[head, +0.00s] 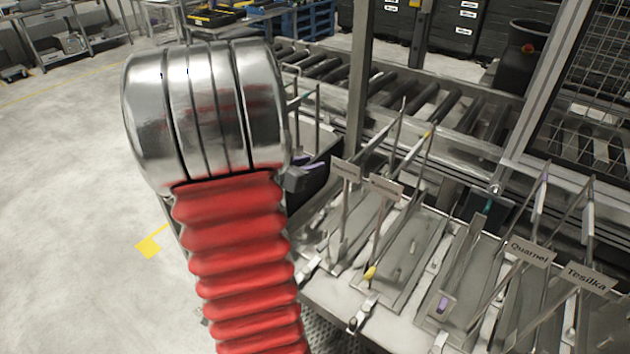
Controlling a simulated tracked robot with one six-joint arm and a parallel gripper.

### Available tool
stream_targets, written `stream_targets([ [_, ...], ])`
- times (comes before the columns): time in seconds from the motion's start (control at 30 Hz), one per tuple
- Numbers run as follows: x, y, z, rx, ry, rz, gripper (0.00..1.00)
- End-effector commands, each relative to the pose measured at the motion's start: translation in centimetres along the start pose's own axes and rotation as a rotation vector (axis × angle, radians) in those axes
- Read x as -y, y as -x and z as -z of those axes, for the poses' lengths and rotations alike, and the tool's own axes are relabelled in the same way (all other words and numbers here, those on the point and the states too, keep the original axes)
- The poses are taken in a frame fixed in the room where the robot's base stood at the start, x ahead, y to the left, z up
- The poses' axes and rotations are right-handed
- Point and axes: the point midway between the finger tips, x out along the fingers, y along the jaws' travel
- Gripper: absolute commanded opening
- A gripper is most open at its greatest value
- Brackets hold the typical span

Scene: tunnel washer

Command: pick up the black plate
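I cannot make out a black plate for certain. A dark piece with a purple strip (306,176) shows just right of my arm's metal joint, partly hidden by it; I cannot tell what it is. Another dark flat panel (478,208) sits behind the slotted racks, partly covered by thin rods. My arm, with its red bellows and shiny metal joint, fills the left middle of the head view. My gripper's fingers do not show.
A bench of slotted metal racks (405,262) with upright rods and name tags (528,252) stands at right. Behind it runs a roller conveyor (440,108), with a dark bin (521,58) and a mesh guard (606,75).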

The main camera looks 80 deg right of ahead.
Motion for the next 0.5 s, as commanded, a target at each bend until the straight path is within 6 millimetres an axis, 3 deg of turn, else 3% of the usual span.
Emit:
stream_targets([
  [0.23, -0.01, 0.02, 0.01, 0.0, 0.0, 0.0, 0.3],
  [0.5, -0.02, 0.02, 0.01, 0.0, 0.0, 0.0, 0.11],
])
